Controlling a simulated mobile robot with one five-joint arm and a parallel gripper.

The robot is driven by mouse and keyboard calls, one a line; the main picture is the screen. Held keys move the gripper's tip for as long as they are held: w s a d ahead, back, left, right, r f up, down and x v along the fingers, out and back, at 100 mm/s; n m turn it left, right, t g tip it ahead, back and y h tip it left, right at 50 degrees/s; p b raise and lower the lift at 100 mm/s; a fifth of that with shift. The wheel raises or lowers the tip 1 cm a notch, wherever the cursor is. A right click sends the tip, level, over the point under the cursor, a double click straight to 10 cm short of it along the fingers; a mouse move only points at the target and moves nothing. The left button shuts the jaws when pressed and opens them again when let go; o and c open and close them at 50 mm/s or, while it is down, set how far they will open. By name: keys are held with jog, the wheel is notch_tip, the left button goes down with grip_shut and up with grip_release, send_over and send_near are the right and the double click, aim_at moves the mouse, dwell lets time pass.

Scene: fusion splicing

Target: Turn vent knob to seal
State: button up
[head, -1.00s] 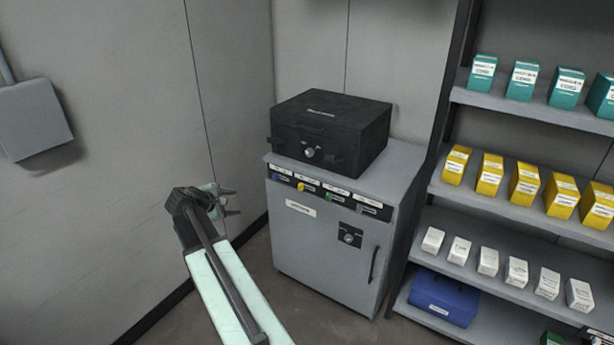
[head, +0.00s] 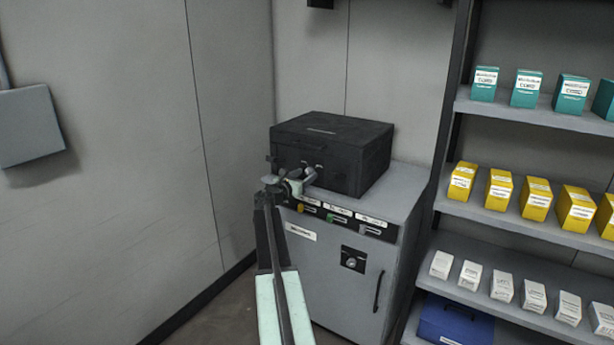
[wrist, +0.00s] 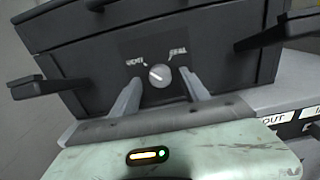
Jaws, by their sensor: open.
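The vent knob (wrist: 159,75) is a round light-grey dial on the front of a black case (head: 345,140). In the wrist view it sits below the printed words VENT at left and SEAL at right. A pale line on the knob slants toward the upper left. My gripper (wrist: 158,85) is open, with one finger on each side of the knob; I cannot tell whether either finger touches it. In the head view my gripper (head: 295,172) is at the case front and hides the knob.
The case stands on a grey cabinet (head: 345,290) with a row of labelled slots and a lower dial. Black latches (wrist: 35,87) stick out from the case on both sides. Shelves with teal, yellow and white boxes (head: 535,200) stand at right. A wall closes the left.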

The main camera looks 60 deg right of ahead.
jog(key=shift+d, duration=0.6)
grip_shut()
